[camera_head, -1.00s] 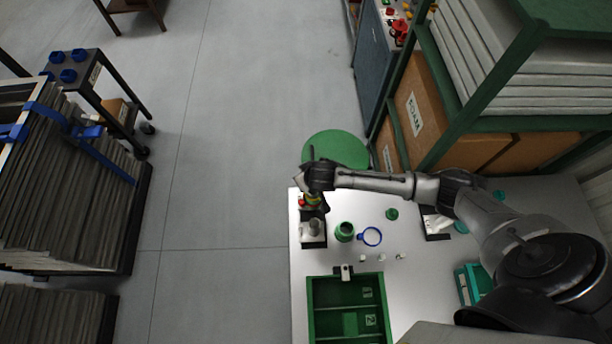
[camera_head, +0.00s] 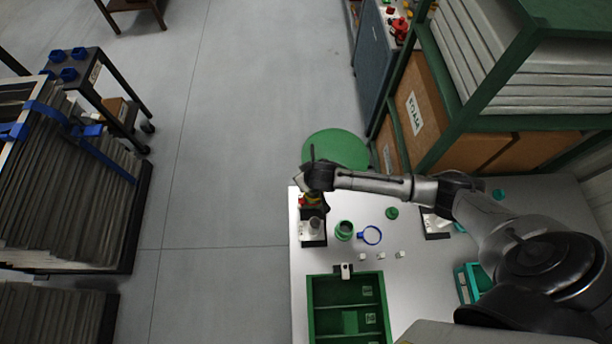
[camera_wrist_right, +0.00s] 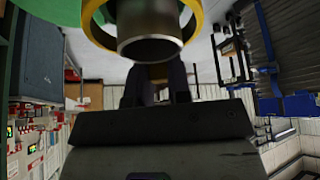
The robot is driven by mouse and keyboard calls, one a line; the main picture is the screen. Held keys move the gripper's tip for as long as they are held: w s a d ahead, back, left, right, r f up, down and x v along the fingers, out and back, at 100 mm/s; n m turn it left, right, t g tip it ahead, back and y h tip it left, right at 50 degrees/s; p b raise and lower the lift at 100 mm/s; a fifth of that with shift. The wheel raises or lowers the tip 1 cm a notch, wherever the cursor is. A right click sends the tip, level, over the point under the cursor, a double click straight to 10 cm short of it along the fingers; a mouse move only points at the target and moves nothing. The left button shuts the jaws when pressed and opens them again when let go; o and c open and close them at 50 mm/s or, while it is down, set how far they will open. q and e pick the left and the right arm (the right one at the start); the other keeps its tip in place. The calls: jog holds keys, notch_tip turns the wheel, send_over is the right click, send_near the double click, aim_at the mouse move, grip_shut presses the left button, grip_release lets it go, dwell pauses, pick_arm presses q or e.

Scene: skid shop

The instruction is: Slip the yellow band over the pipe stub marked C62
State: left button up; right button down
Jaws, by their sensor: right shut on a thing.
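The yellow band (camera_wrist_right: 196,22) shows large at the top of the right wrist view, in front of my right gripper's fingers (camera_wrist_right: 155,78). My right gripper (camera_head: 314,190) is shut on it at the table's far left corner in the head view. A grey pipe end (camera_wrist_right: 150,46) appears within the band's outline in the wrist view. I cannot tell whether the band is around it or only lined up with it. A grey pipe stub (camera_head: 314,226) stands upright on a dark base just nearer than the gripper. No C62 mark is readable. My left gripper is not in view.
A green cup (camera_head: 344,230), a blue ring (camera_head: 371,235) and several small white blocks stand to the right. A green divided tray (camera_head: 312,312) is at the front. A green round top (camera_head: 336,149) lies beyond the table. Shelving (camera_head: 470,125) rises at the right.

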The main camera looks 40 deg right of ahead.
dwell(0.3)
dwell(0.5)
jog(key=shift+p, duration=0.55)
jog(key=shift+f, duration=0.1)
jog(key=shift+p, duration=0.45)
dwell(0.4)
dwell(0.7)
jog(key=shift+f+p, duration=0.35)
jog(key=shift+p, duration=0.05)
dwell(0.4)
jog(key=shift+f, duration=0.2)
dwell(0.4)
jog(key=shift+f, duration=0.15)
dwell(0.5)
